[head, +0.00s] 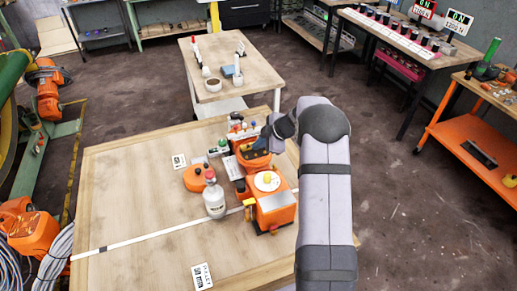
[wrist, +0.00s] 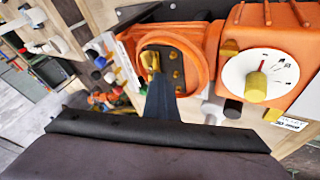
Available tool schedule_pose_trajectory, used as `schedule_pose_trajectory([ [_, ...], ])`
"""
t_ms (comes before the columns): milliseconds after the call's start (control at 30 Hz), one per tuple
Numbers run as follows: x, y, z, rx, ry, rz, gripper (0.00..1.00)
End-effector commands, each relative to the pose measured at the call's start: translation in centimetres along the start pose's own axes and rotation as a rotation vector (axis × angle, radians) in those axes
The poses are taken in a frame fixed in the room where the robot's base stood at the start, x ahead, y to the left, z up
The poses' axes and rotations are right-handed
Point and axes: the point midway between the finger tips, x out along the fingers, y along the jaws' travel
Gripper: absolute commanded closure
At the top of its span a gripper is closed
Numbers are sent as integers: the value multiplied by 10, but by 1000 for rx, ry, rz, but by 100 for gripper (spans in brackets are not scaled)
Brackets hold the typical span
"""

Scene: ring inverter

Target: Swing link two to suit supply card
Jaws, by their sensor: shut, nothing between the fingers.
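An orange motor-like unit (head: 252,155) stands on the wooden table. In the wrist view its round orange housing (wrist: 209,60) is open, showing a dark plate with several brass studs (wrist: 175,73). A brass piece, perhaps a link (wrist: 150,62), sits at the plate's left; I cannot tell which link it is. My gripper (head: 262,143) is at this housing. In the wrist view my gripper's narrow dark fingers (wrist: 161,82) are shut and empty, just below the brass piece; contact is unclear. Small cards lie at left (head: 179,161) and front (head: 203,277); their print is unreadable.
An orange box with a white dial and yellow knob (head: 267,180) stands close to the housing. A grey-white bottle (head: 214,197) and a low orange base with black knobs (head: 199,177) stand left of it. The table's left side (head: 120,185) is mostly clear.

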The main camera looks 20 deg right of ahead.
Motion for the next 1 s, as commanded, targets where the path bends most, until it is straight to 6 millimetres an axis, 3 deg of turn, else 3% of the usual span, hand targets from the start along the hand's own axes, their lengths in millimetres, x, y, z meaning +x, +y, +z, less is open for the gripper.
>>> schedule_pose_trajectory([
  [167,8,4,4,-42,21,-13,100],
  [1000,0,13,5,-59,24,-21,100],
])
